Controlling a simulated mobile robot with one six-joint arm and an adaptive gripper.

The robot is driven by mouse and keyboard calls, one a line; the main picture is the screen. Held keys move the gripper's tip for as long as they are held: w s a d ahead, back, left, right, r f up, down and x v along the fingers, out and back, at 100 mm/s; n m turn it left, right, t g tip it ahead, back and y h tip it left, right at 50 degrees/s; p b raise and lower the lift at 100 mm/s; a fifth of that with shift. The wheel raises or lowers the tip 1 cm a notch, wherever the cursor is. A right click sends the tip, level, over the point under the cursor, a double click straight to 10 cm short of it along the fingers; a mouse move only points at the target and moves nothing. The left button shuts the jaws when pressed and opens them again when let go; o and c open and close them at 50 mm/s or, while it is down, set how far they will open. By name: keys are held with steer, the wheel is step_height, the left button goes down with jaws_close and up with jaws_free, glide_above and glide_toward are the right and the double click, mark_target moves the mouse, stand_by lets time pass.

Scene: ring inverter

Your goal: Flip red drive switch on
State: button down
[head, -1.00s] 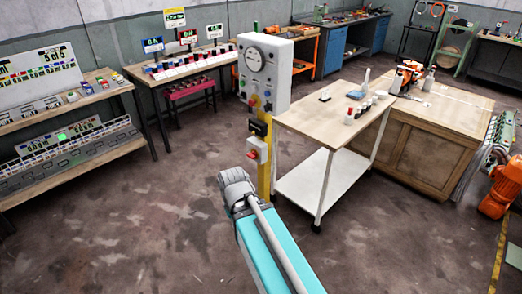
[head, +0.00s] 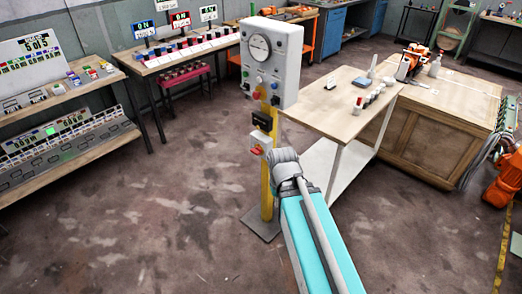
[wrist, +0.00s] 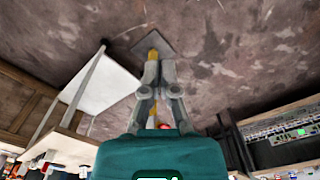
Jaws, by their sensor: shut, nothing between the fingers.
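Red controls show on a post-mounted panel and on a bench, and I cannot tell which is the red drive switch. A small box with a red switch (head: 257,150) is low on the yellow post (head: 267,190), under the grey panel (head: 270,62) with its gauge. In the wrist view my gripper (wrist: 160,66) is shut and empty, pointing down over the floor near the post's base. The head view does not show its fingers.
A white-framed table (head: 345,110) with small bottles stands right of the post, beside a wooden cabinet (head: 430,130). Shelves with labelled devices (head: 60,105) are at the left. The floor (head: 130,230) left of the post is clear.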

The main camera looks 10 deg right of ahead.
steer(key=shift+w, duration=0.1)
steer(key=w+d+f+n+t+y+b, duration=0.1)
steer(key=w+d+f+n+t+b, duration=0.1)
steer(key=w, duration=1.1)
steer(key=w+d+f+n+t+y+b, duration=0.1)
steer(key=w+b, duration=0.4)
steer(key=w, duration=0.8)
steer(key=w+d+f+n+t+y+b, duration=0.2)
steer(key=w+d+n+t+y+b, duration=0.1)
steer(key=w, duration=1)
steer(key=shift+w+f+n+t+b, duration=0.2)
steer(key=shift+f+n+t+b, duration=0.15)
steer(key=shift+n+t+b, duration=0.3)
steer(key=shift+w+f, duration=0.1)
steer(key=shift+f, duration=0.1)
steer(key=b, duration=0.7)
glide_above(256, 151)
steer(key=s+d, duration=0.2)
steer(key=f, duration=0.7)
steer(key=shift+s+a, duration=0.15)
steer(key=shift+a, duration=0.05)
steer(key=shift+a+f+b, duration=0.1)
steer(key=shift+f+b, duration=0.2)
steer(key=shift+b, duration=0.1)
steer(key=shift+f+b, duration=1.6)
